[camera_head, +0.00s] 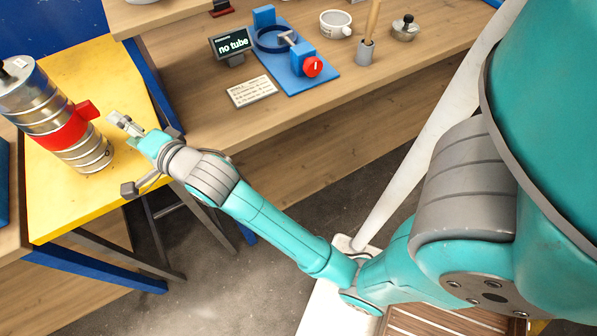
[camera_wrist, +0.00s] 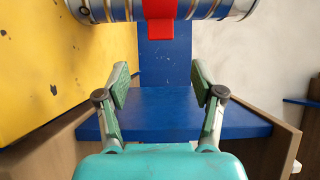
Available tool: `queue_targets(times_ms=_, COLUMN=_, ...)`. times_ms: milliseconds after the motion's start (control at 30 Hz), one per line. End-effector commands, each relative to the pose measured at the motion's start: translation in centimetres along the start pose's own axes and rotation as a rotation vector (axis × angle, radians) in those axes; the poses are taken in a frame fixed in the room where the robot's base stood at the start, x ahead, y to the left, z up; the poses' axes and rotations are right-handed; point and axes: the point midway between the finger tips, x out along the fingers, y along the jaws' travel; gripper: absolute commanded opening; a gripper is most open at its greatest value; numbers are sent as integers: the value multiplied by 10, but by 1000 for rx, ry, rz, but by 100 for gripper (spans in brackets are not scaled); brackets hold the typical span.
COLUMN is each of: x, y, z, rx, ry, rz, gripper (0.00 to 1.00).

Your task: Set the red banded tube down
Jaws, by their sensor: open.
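The red banded tube (camera_head: 60,120) is a silver spiral duct with a red band and a red tab. It stands on the yellow tabletop (camera_head: 55,210) at the left of the head view. In the wrist view the tube (camera_wrist: 205,8) crosses the top edge, with its red tab (camera_wrist: 159,25) in the middle, ahead of the fingers. My gripper (camera_head: 128,125) is just right of the red tab in the head view, apart from it. In the wrist view my gripper (camera_wrist: 160,88) is open, with nothing between its fingers.
A wooden bench (camera_head: 290,115) holds a blue fixture (camera_head: 296,65) with a red knob, a "no tube" display (camera_head: 231,45), a label plate (camera_head: 252,91), a white cup (camera_head: 336,24) and a grey holder (camera_head: 366,52). The yellow table's front part is clear.

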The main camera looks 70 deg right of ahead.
Motion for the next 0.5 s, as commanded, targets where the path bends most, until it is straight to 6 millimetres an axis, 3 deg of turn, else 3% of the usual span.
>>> queue_targets(times_ms=167, x=-33, y=38, z=3, rx=-128, ry=-16, rz=31, gripper=67)
queue_targets(times_ms=300, x=-74, y=75, z=5, rx=-286, ry=-39, rz=56, gripper=67)
queue_targets(times_ms=500, x=-134, y=114, z=7, rx=-505, ry=-74, rz=82, gripper=67)
